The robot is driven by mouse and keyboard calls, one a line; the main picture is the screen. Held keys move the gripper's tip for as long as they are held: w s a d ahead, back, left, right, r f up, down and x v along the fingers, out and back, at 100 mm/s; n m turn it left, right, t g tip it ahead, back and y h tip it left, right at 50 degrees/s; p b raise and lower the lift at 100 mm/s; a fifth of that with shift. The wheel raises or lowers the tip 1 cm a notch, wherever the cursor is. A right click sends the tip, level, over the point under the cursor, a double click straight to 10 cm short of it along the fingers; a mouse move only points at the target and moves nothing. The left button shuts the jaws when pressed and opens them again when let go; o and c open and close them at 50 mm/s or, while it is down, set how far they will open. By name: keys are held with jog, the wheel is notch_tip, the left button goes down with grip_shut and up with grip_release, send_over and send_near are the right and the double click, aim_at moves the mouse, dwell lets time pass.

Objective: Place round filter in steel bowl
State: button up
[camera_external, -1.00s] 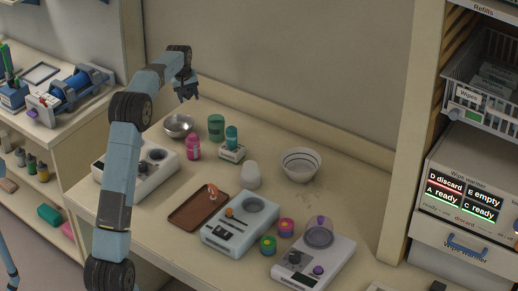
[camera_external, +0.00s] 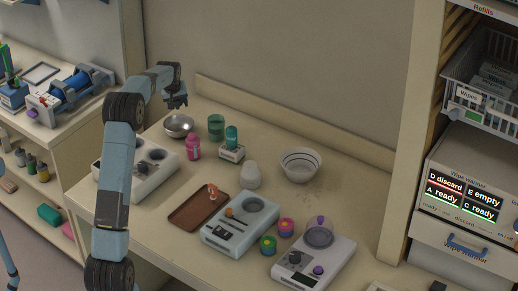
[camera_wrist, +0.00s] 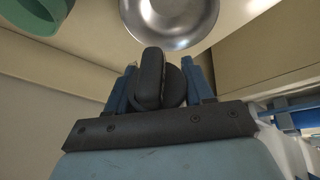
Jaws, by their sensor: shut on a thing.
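The steel bowl (camera_external: 179,126) stands at the back left of the counter, next to the wall. It also shows at the top of the wrist view (camera_wrist: 170,22), and looks empty in its visible part. My gripper (camera_external: 177,103) is above the bowl, pointing down. In the wrist view my gripper (camera_wrist: 160,78) is shut on a dark round thing (camera_wrist: 152,78), which I take to be the round filter. Its far side is partly hidden by the fingers. The held filter is apart from the bowl.
A green cup (camera_external: 216,128) and a pink bottle (camera_external: 193,147) stand close to the bowl. A white device (camera_external: 137,172) is in front of it. A brown tray (camera_external: 199,207), a white cup (camera_external: 250,175) and a striped bowl (camera_external: 301,165) lie further right.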

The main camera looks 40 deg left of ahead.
send_over(182, 127)
jog(key=s+d, duration=0.1)
jog(key=s, duration=0.1)
jog(key=shift+s+f, duration=0.2)
jog(key=shift+f, duration=3.85)
jog(key=o, duration=1.1)
jog(key=shift+r, duration=3.55)
